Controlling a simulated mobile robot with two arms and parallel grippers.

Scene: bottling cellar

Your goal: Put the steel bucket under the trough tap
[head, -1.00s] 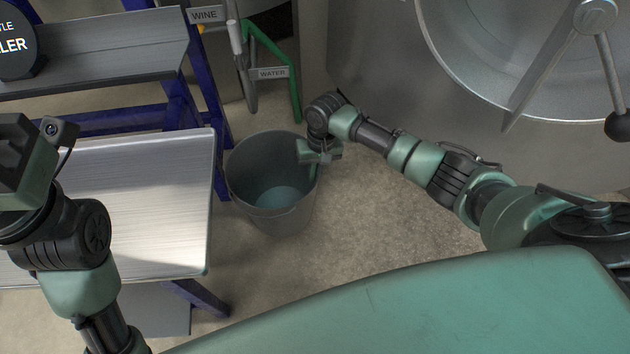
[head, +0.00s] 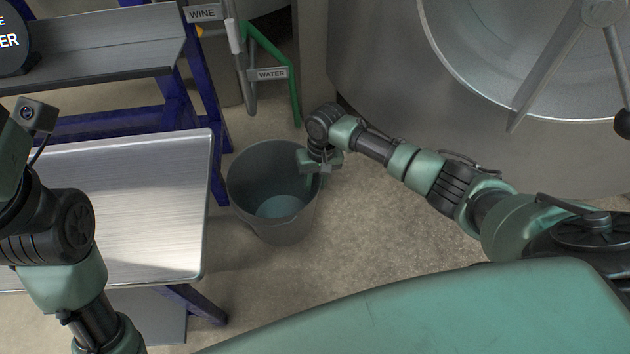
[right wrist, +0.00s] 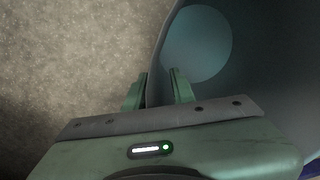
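The steel bucket (head: 274,228) stands upright below the middle of the head view, grey and open-topped, with its inside empty as far as I see. My right gripper (head: 320,168) is at its right rim. In the right wrist view, the fingers (right wrist: 158,88) lie on either side of the bucket wall (right wrist: 205,90), closed on it. I cannot tell whether the base touches the floor. A grey metal trough-like shelf (head: 90,45) is at upper left; no tap on it can be made out for sure. Of my left arm, only the wrist shows at the left edge; its fingertips are out of frame.
A steel-topped table (head: 150,200) stands left of the bucket. A blue frame (head: 205,90) is behind it. Pipes labelled WINE (head: 202,13) and WATER (head: 272,74) hang behind the bucket. A large steel tank (head: 385,80) is at right. Floor (head: 350,225) right of the bucket is clear.

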